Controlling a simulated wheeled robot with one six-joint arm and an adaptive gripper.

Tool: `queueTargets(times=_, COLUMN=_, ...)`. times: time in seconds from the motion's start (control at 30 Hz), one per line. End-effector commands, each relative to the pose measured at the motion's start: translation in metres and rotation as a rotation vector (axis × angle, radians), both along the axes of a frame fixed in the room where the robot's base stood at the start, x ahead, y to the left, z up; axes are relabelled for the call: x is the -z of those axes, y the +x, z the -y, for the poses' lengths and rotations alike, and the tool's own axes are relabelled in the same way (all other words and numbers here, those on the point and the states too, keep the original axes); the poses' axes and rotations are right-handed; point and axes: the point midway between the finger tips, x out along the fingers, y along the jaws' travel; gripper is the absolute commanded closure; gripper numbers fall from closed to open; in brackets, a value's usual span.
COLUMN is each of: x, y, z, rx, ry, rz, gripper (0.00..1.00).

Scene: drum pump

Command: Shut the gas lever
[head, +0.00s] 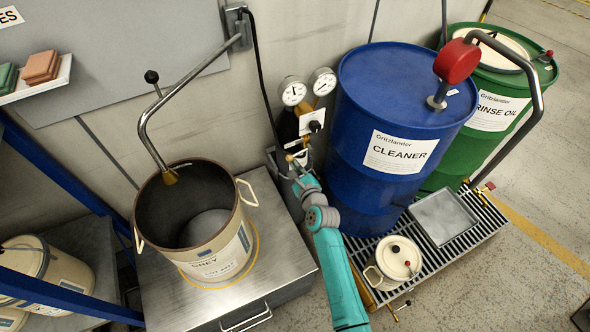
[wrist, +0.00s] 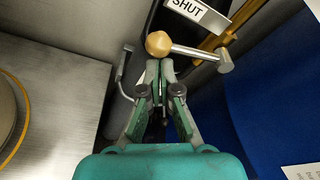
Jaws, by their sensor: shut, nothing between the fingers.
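The gas lever (wrist: 195,51) shows in the wrist view as a metal rod with a round tan knob (wrist: 159,43) at its left end and a metal hub at its right end. A white label reading SHUT (wrist: 201,13) is just above the rod. My gripper (wrist: 160,68) is shut and empty, with its fingertips just below the knob in the picture; I cannot tell whether they touch it. In the head view my gripper (head: 298,172) is low by the wall, below two gauges (head: 309,87), and the lever there is small and partly hidden.
A blue CLEANER drum (head: 389,120) stands close to the right of my arm. A steel bench (head: 283,248) with an open cream pot (head: 241,240) is to the left. A grating (head: 465,242) holds a small lidded can (head: 398,262). A yellow pipe (wrist: 219,38) runs behind the lever.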

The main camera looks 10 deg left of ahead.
Motion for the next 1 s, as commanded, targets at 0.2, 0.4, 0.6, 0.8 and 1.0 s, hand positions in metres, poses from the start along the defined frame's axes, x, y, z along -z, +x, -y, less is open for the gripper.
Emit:
queueTargets(times=0.2, x=-0.009, y=0.002, z=0.002, rx=0.000, ry=0.100, rz=-0.066, gripper=1.00)
queueTargets(times=0.4, x=-0.014, y=0.003, z=0.003, rx=0.000, ry=0.151, rz=-0.099, gripper=1.00)
queueTargets(times=0.6, x=-0.015, y=0.003, z=0.003, rx=0.001, ry=0.170, rz=-0.112, gripper=1.00)
queueTargets(times=0.8, x=-0.015, y=0.003, z=0.003, rx=0.001, ry=0.172, rz=-0.113, gripper=1.00)
queueTargets(times=1.0, x=-0.015, y=0.003, z=0.003, rx=0.000, ry=0.171, rz=-0.112, gripper=1.00)
